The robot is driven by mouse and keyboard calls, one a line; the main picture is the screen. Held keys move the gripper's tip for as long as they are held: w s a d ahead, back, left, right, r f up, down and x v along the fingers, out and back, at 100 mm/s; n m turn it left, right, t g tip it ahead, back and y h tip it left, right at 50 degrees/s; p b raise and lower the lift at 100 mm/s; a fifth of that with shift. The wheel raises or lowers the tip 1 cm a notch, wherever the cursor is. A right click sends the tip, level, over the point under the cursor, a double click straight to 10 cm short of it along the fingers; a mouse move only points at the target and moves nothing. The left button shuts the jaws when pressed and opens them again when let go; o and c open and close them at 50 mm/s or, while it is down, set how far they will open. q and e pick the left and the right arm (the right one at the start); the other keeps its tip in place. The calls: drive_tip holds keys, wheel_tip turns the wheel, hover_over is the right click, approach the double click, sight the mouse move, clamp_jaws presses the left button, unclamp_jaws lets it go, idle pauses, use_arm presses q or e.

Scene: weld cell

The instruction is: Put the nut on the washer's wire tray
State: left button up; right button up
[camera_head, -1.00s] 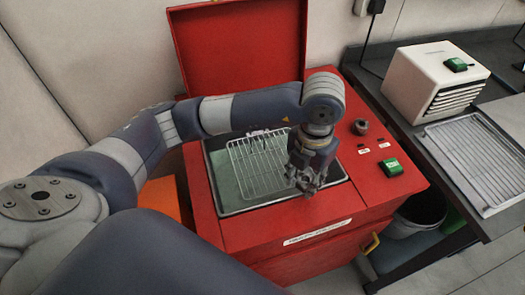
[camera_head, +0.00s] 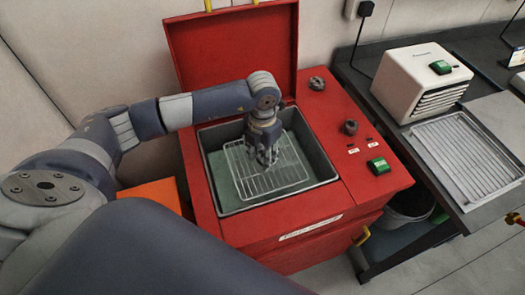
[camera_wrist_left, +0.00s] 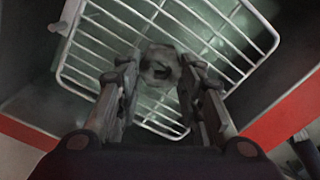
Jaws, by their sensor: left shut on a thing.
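The wire tray (camera_head: 286,176) lies in the open tank of the red washer (camera_head: 228,228), tilted in the picture. My left gripper (camera_head: 267,162) points down over the tray's middle, inside the tank opening. In the left wrist view the nut (camera_wrist_left: 160,68), a dull grey ring with a dark hole, sits between the two fingertips, and the gripper is shut on it. The tray's white wires (camera_wrist_left: 92,62) show behind the nut. I cannot tell whether the nut touches the wires. In the head view the nut is not discernible. My right gripper is not in view.
The red lid (camera_head: 235,50) stands open behind the tank. Dark knobs (camera_head: 350,127) and a green switch (camera_head: 377,166) are on the washer's right. A white dryer (camera_head: 424,82) and a slatted tray (camera_head: 466,155) are on the dark bench at right.

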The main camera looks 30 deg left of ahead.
use_arm(q)
drive_tip(key=shift+f, duration=0.1)
drive_tip(key=o, duration=0.7)
drive_tip(key=shift+f+b, duration=0.1)
drive_tip(key=shift+b, duration=0.2)
drive_tip(key=o, duration=0.5)
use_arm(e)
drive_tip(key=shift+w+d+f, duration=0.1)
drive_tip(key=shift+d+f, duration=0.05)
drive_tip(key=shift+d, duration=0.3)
